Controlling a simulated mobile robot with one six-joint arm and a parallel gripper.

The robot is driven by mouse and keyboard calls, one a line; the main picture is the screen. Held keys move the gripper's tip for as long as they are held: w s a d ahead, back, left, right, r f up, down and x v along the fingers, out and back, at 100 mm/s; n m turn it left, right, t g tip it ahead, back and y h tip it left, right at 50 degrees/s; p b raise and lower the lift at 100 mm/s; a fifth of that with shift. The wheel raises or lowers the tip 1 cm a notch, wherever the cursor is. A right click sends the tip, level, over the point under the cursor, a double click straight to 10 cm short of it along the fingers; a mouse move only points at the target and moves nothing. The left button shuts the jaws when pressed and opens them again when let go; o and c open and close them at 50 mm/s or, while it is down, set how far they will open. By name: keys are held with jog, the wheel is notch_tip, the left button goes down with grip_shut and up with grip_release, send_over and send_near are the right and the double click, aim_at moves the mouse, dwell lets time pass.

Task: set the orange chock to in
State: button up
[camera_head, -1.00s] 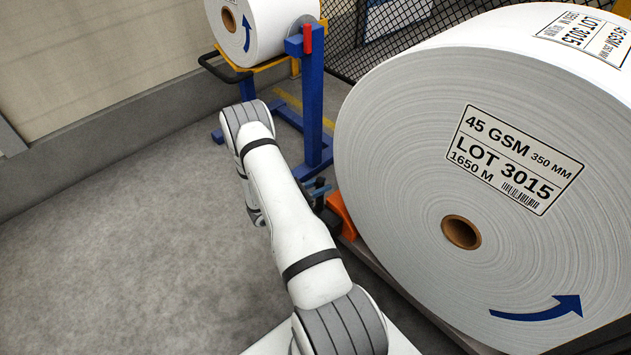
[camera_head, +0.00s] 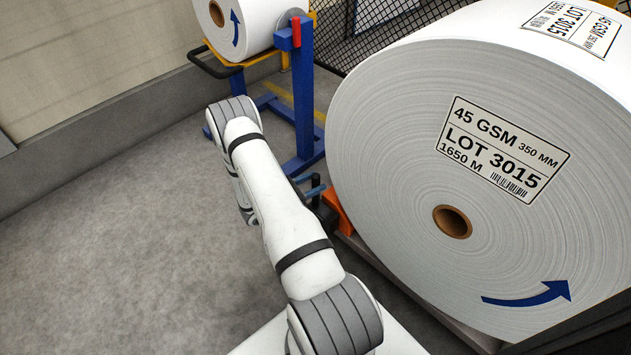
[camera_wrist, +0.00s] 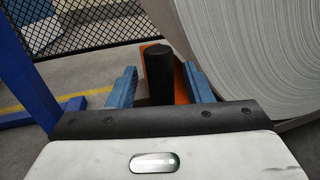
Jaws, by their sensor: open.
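The orange chock (camera_head: 337,212) sits on the floor-level frame at the left foot of the big white paper roll (camera_head: 400,150). In the wrist view the orange chock (camera_wrist: 181,84) is partly hidden behind a black upright handle (camera_wrist: 159,73). My gripper (camera_wrist: 158,92) is open, with one blue finger on each side of the black handle and apart from it in the picture. Whether the handle is fully between the fingers in depth I cannot tell. In the head view my gripper (camera_head: 314,189) is small and partly hidden by my arm.
A blue stand (camera_head: 305,100) with a smaller white roll (camera_head: 252,25) and a red lever (camera_head: 296,32) stands behind. A black mesh fence (camera_head: 390,42) runs at the back. Grey floor to the left (camera_head: 110,240) is clear.

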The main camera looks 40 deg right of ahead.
jog(key=w+a+p, duration=0.1)
jog(key=a, duration=0.5)
jog(key=shift+a, duration=0.25)
jog(key=shift+c, duration=0.3)
